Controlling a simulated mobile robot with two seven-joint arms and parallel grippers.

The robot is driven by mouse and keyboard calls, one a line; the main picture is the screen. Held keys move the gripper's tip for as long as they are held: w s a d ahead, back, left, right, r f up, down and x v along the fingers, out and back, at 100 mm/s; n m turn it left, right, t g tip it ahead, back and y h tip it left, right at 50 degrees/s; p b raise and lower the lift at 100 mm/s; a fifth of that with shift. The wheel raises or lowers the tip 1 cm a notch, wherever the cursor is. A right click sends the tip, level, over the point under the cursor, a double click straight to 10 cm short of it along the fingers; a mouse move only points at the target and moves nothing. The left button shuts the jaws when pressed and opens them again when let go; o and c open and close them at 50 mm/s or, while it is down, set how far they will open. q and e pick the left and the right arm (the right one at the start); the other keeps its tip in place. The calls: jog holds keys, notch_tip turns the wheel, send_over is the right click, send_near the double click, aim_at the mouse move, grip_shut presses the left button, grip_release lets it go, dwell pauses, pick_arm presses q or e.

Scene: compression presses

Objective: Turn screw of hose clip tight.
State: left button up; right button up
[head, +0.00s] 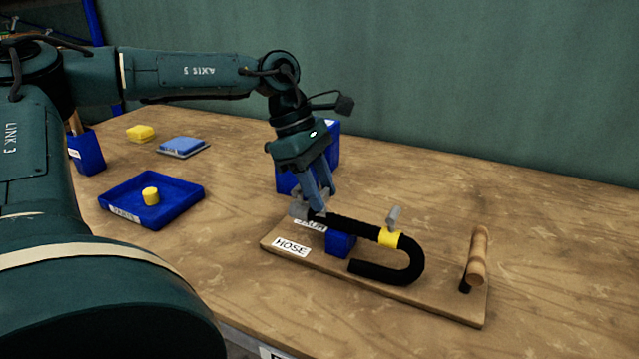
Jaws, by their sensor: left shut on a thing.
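A black J-shaped hose (352,228) lies along a wooden board (440,302) labelled HOSE. A yellow hose clip (388,239) is around the hose near its bend. Its grey screw head (394,215) stands up from the clip. My left gripper (319,208) points down at the hose's left end, away from the yellow clip. It is shut, apparently on the hose; its fingers hide the exact contact. A grey fitting (297,209) sits beside the fingertips. My right gripper is not in view.
A wooden handle (478,258) stands at the board's right end. A blue block (341,243) is under the hose. A blue box (331,145) stands behind my gripper. The table's right side is clear.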

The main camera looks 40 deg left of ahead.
pick_arm(q)
jog(key=shift+m, duration=0.4)
jog(key=o, duration=0.7)
jog(key=shift+r, duration=0.15)
jog(key=p+v, duration=0.1)
jog(key=v, duration=1.2)
jog(key=shift+w+p, duration=0.15)
jog(key=shift+p, duration=0.2)
